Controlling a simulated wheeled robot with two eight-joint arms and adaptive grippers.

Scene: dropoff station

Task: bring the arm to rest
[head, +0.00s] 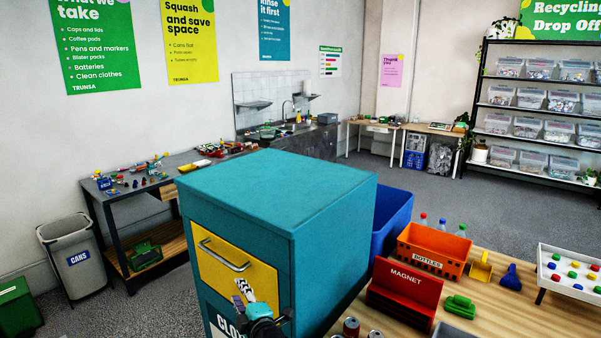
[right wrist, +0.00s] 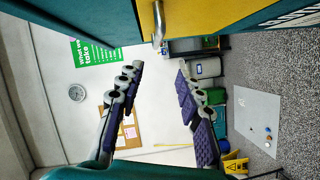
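My right gripper (head: 250,292) is in front of the teal clothes bin (head: 290,180), just below the metal handle (head: 226,257) of its yellow flap (head: 240,285). In the right wrist view my gripper (right wrist: 157,72) is open, with its two purple-padded fingers spread and nothing between them. The handle also shows there (right wrist: 158,28), beyond the fingertips and apart from them. The flap looks closed. My left gripper is in neither view.
A wooden table (head: 500,318) at the right holds an orange bottles crate (head: 432,248), a red magnet box (head: 405,292) and a white tray (head: 570,270). A blue bin (head: 392,215) stands behind the clothes bin. A grey cans bin (head: 75,258) is at left.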

